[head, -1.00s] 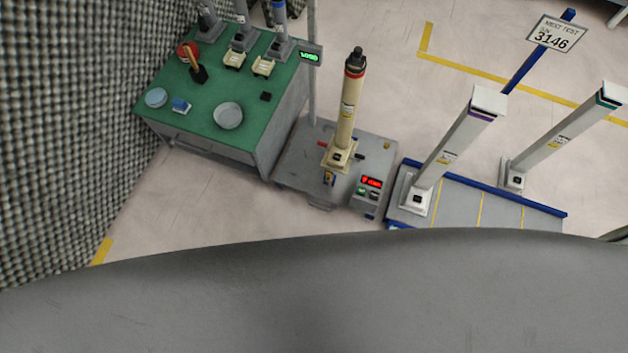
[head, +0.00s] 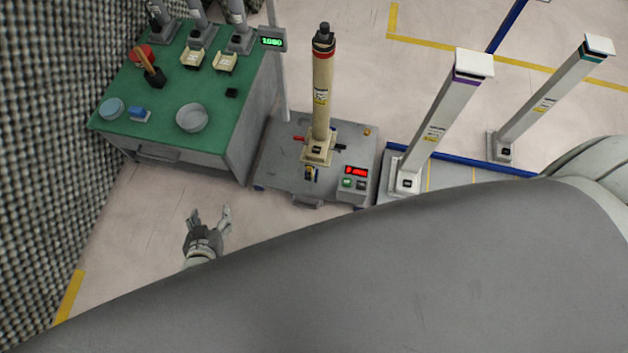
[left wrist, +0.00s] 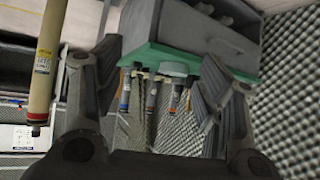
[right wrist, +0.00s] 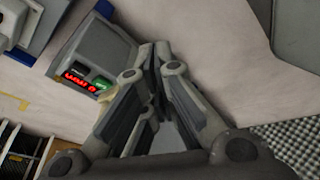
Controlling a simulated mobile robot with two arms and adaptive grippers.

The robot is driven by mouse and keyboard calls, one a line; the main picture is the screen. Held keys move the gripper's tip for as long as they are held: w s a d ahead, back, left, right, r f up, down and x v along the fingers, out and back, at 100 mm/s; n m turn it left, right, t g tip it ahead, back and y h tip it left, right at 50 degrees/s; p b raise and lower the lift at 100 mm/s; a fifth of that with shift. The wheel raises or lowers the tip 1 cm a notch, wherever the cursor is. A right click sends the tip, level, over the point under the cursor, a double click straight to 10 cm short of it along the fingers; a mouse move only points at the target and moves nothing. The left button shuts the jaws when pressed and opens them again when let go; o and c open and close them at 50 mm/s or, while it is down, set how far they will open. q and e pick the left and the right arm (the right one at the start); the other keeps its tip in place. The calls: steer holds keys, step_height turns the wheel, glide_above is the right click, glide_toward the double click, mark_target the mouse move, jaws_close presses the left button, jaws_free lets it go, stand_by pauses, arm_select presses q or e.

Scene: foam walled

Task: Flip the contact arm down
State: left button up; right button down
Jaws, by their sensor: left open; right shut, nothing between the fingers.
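A grey cart (head: 272,168) carries an upright beige column (head: 322,95) with a dark tip and red band. A box with a red display (head: 356,172) is at the cart's right corner. My left gripper (head: 208,214) is open and empty, left of the cart and in front of the green bench. My right gripper (right wrist: 154,50) is shut and empty; its wrist view shows the display box (right wrist: 90,62) just beyond it.
A green-topped bench (head: 165,125) stands left, with a round dish (head: 192,118), a blue block and several small columns. White columns (head: 440,120) stand right of the cart. A foam wall (head: 50,120) closes the left side. My grey body covers the lower head view.

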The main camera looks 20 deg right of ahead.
arm_select(q)
steer(key=w+d+r+t+h+b, duration=0.1)
steer(key=w+d+r+t+b, duration=0.1)
steer(key=w+r+t+b, duration=0.5)
steer(key=s+r+t+h+b, duration=0.1)
steer(key=s+r+t+b, duration=0.1)
steer(key=r, duration=1.1)
steer(key=s+r+t+h+b, duration=0.1)
steer(key=r+b, duration=0.4)
steer(key=r, duration=0.8)
steer(key=shift+s+t+h, duration=0.3)
steer(key=shift+s+t, duration=0.6)
steer(key=shift+s, duration=0.1)
arm_select(e)
steer(key=w+a+r+n+t, duration=0.1)
steer(key=w+a+n+t, duration=0.2)
steer(key=w, duration=1)
steer(key=shift+a+n+t, duration=0.4)
steer(key=shift+a+n, duration=0.1)
